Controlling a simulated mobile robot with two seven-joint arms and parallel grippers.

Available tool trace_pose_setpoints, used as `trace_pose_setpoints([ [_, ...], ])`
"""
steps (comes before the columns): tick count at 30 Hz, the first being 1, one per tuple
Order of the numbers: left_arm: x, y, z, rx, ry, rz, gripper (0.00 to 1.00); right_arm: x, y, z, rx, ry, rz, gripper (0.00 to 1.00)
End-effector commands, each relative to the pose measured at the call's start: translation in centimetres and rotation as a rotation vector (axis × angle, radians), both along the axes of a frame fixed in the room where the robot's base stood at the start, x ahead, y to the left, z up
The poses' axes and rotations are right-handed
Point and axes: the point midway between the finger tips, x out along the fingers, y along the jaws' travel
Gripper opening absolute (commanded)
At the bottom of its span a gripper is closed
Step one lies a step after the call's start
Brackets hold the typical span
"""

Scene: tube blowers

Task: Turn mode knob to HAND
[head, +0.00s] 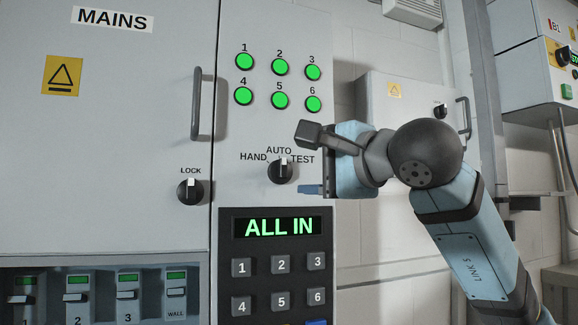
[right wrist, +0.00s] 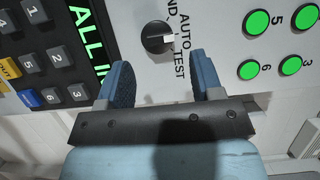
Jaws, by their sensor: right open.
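The mode knob (head: 281,170) is a black round knob with a pale pointer on the grey panel. HAND is printed to its left, AUTO above and TEST to its right. Its pointer is up, toward AUTO. In the right wrist view the knob (right wrist: 158,37) lies just beyond the fingertips, turned sideways in the picture. My right gripper (right wrist: 157,76) is open and empty, its two blue fingers apart and short of the knob. In the head view my right gripper (head: 318,190) is to the right of the knob. My left gripper is not in view.
A black keypad with an ALL IN display (head: 277,227) sits below the knob. Several green lamps (head: 280,67) are above it. A LOCK knob (head: 190,191) and a door handle (head: 197,105) are to the left. A smaller grey box (head: 395,112) is behind my right arm.

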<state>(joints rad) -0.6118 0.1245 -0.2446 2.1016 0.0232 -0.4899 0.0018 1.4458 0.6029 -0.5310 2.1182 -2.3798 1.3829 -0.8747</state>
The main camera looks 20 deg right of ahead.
Motion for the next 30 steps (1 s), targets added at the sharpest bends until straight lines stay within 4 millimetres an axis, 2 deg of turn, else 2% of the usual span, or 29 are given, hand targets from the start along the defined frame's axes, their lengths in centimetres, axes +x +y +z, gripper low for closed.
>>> trace_pose_setpoints([
  [3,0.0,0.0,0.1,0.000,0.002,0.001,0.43,2.1,1.0,0.0,0.001,0.003,0.001,0.60],
  [9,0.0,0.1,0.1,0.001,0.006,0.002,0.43,4.1,1.9,0.0,0.001,0.000,0.000,0.60],
  [20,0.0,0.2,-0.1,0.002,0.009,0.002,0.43,4.6,2.1,0.0,0.000,-0.001,0.000,0.60],
  [26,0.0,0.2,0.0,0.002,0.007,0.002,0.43,4.6,2.0,0.1,0.002,-0.002,-0.001,0.21],
  [30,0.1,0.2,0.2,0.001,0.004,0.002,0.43,4.6,2.0,0.3,0.003,-0.005,-0.002,0.21],
])
